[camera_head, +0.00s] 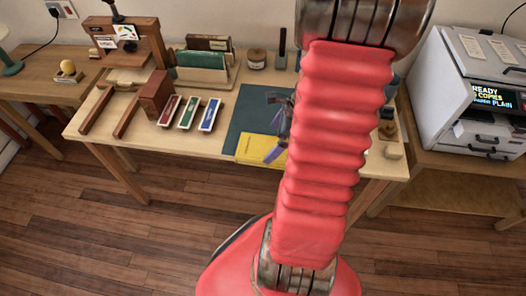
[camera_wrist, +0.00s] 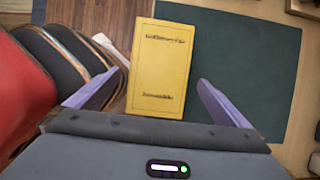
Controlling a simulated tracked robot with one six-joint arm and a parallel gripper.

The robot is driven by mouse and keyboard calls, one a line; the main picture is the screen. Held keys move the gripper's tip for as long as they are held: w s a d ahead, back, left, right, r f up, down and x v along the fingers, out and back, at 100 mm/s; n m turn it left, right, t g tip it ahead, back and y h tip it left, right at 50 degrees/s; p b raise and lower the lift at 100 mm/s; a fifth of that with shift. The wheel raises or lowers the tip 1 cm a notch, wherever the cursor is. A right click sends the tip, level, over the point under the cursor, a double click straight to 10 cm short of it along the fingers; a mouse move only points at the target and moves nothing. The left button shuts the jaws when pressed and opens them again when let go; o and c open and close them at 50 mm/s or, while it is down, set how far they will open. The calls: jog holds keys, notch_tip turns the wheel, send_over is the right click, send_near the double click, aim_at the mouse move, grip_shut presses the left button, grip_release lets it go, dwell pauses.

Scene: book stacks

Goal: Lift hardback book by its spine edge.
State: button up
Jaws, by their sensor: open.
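A yellow hardback book (camera_wrist: 160,60) with dark lettering on its cover lies flat on a dark green mat (camera_wrist: 245,60) in the wrist view. Its left side borders the floor; I cannot tell how far it overhangs. In the head view the book (camera_head: 250,149) is at the table's front edge, partly hidden by my arm. My gripper (camera_wrist: 159,78) is open, with one purple finger on each side of the book's near part. The head view shows my gripper (camera_head: 280,128) over the mat, partly hidden. Contact with the book cannot be told.
The wooden table (camera_head: 115,125) also holds three small boxes (camera_head: 188,113), a file holder with folders (camera_head: 205,62) and a brown block (camera_head: 156,95) to the left. A grey copier (camera_head: 460,85) stands at right. The wooden floor in front is clear.

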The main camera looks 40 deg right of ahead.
aim_at(266, 148)
jog(key=shift+x, duration=2.6)
jog(key=shift+c, duration=0.3)
jog(key=c, duration=1.4)
